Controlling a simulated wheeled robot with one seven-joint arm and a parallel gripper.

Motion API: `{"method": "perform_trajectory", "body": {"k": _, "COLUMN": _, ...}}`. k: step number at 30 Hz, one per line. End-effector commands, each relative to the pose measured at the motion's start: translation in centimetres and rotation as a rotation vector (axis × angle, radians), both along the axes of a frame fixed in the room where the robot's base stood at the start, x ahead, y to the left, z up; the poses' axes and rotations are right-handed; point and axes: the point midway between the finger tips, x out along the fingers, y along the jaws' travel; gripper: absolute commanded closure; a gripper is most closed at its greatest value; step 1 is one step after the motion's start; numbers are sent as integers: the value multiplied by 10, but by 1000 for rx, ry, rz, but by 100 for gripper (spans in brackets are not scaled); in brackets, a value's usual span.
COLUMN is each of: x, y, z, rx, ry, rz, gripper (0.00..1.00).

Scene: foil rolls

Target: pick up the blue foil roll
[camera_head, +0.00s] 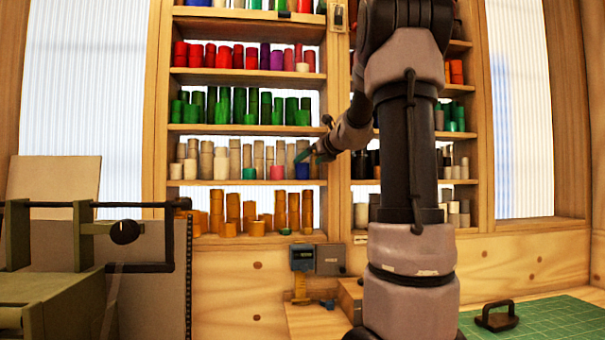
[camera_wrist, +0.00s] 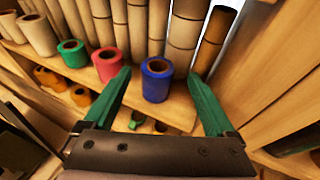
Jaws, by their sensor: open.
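The blue foil roll (camera_head: 303,171) stands upright at the front of the shelf with the grey and beige rolls. In the wrist view the blue roll (camera_wrist: 157,80) shows its open core, between and a little beyond the fingertips. My gripper (camera_wrist: 161,82) has two green fingers spread wide, one on each side of the blue roll, with nothing held. In the head view my gripper (camera_head: 311,156) is at that shelf, beside the blue roll. I cannot tell whether a finger touches it.
A pink roll (camera_wrist: 107,65) and a green roll (camera_wrist: 72,53) stand left of the blue one. Tall beige rolls (camera_wrist: 183,30) stand close behind. A dark orange-topped roll (camera_wrist: 213,40) and the wooden shelf upright (camera_wrist: 250,75) are at the right. Orange rolls (camera_head: 293,211) fill the shelf below.

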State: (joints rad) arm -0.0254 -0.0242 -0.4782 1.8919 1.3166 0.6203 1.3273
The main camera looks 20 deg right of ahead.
Motion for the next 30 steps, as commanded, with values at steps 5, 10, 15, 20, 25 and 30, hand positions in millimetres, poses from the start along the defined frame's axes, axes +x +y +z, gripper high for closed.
{"method": "perform_trajectory", "body": {"k": 5, "x": 26, "y": 7, "z": -12, "rx": -1, "ry": 4, "rz": 2, "gripper": 9}}
{"method": "perform_trajectory", "body": {"k": 10, "x": 42, "y": 8, "z": -16, "rx": -2, "ry": 2, "rz": 2, "gripper": 9}}
{"method": "perform_trajectory", "body": {"k": 15, "x": 44, "y": 8, "z": -16, "rx": -2, "ry": 0, "rz": 2, "gripper": 9}}
{"method": "perform_trajectory", "body": {"k": 20, "x": 44, "y": 8, "z": -16, "rx": -2, "ry": 1, "rz": 2, "gripper": 36}}
{"method": "perform_trajectory", "body": {"k": 25, "x": 44, "y": 8, "z": -16, "rx": -2, "ry": 1, "rz": 2, "gripper": 100}}
{"method": "perform_trajectory", "body": {"k": 30, "x": 43, "y": 8, "z": -16, "rx": -2, "ry": 0, "rz": 2, "gripper": 100}}
